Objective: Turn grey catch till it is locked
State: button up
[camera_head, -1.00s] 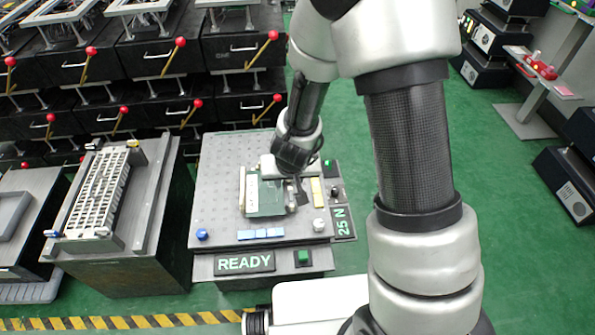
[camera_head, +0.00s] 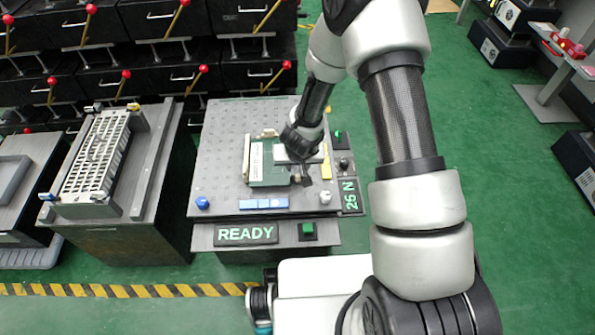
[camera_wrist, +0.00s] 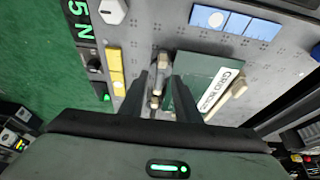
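The green board (camera_head: 268,173) with a white label lies on the grey perforated plate of the station, and it shows in the wrist view (camera_wrist: 196,72). A small grey catch (camera_wrist: 157,86) sits at the board's edge in the wrist view, between my fingertips. My gripper (camera_wrist: 157,78) points down over it, with its two dark fingers apart on either side. I see no clear contact with the catch. In the head view my gripper (camera_head: 302,176) is at the right edge of the board, and my wrist hides part of that edge. Whether the catch is locked cannot be told.
A pale bar (camera_wrist: 227,96) stands along the board's other side. On the plate are a yellow block (camera_wrist: 116,70), a white knob (camera_head: 325,197), blue blocks (camera_head: 263,203) and a blue knob (camera_head: 202,203). A READY sign (camera_head: 246,234) is in front. A station with a white grid (camera_head: 97,150) stands left.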

aim_at(297, 169)
jog(key=shift+x, duration=1.35)
jog(key=shift+w, duration=0.1)
grip_shut()
